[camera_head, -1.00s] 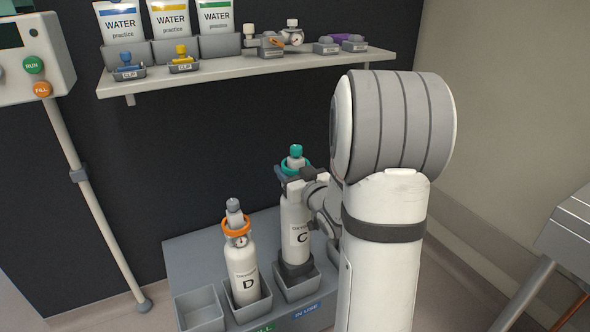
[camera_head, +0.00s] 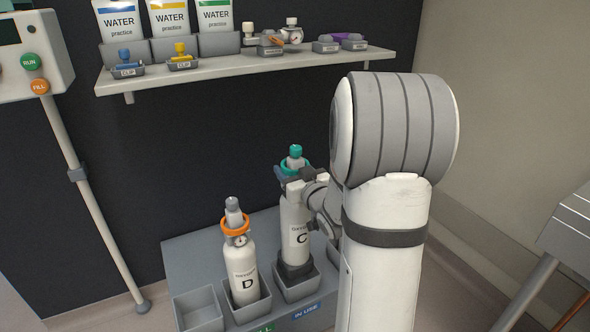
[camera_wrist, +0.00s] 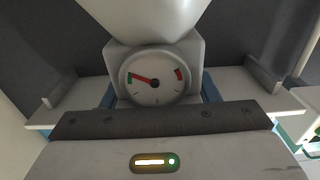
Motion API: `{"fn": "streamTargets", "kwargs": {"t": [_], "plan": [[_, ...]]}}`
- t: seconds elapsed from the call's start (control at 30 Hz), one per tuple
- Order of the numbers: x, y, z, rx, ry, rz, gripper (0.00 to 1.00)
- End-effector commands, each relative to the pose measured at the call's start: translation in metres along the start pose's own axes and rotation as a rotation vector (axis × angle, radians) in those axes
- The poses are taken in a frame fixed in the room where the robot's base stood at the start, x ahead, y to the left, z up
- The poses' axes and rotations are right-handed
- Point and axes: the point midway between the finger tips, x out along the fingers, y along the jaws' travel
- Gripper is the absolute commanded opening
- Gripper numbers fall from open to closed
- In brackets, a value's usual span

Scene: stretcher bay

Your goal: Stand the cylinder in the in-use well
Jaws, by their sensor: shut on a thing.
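A white cylinder marked C (camera_head: 295,232) with a teal collar stands upright in the well labelled IN USE (camera_head: 298,289). My gripper (camera_head: 296,182) is shut on its neck, just below the collar. In the wrist view the cylinder's gauge (camera_wrist: 155,78) sits between the jaws, its needle toward the left. A second white cylinder marked D (camera_head: 242,268) with an orange collar stands in the well to the left. How firmly cylinder C's base rests on the well floor is hidden by the well's front wall.
An empty well (camera_head: 198,309) is at the left of the grey stand. A wall shelf (camera_head: 245,63) above holds water pouches, clips and small fittings. A pole with a control box (camera_head: 33,62) stands at left. A metal frame (camera_head: 570,225) is at right.

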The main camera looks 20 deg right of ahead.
Motion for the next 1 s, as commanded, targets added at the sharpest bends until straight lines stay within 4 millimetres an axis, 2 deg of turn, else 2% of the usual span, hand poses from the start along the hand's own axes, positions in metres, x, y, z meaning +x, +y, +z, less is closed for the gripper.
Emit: {"fn": "streamTargets", "kwargs": {"t": [1.0], "plan": [[0.0,-0.001,0.031,-0.002,0.009,-0.002,0.0]]}}
